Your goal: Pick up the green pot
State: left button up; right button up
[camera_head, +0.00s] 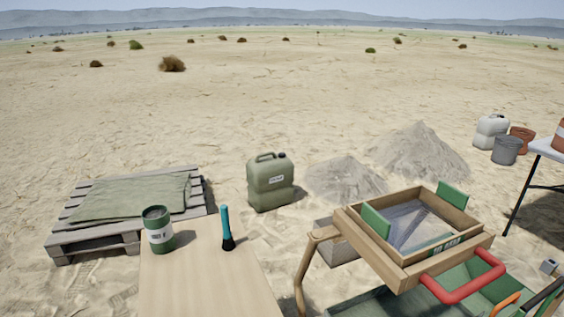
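The green pot (158,238) stands upright near the far left corner of a light wooden table (205,285). It is a dark green cylinder with a white label band, and its top looks open. A teal-handled brush (226,230) with dark bristles stands on the same table to the right of the pot, with a clear gap between them. Neither of my grippers can be made out in the head view, and nothing is touching the pot.
A wooden pallet (62,247) with a green cloth lies behind left. A green jerrycan (270,183) stands behind the table. A wooden sieve frame (365,243) and a red handle (465,290) fill the lower right. The table's front area is clear.

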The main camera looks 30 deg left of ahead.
aim_at(156, 220)
jog(key=k+j+u, duration=0.1)
jog(key=k+u, duration=0.25)
jog(key=u, duration=1.3)
jog(key=i+l, duration=0.25)
jog(key=k+z, duration=0.1)
jog(key=z, duration=0.4)
jog(key=l+z, duration=0.15)
jog(key=z, duration=0.3)
jog(key=k+l+z, duration=0.15)
jog(key=z, duration=0.35)
jog(key=u, duration=1.45)
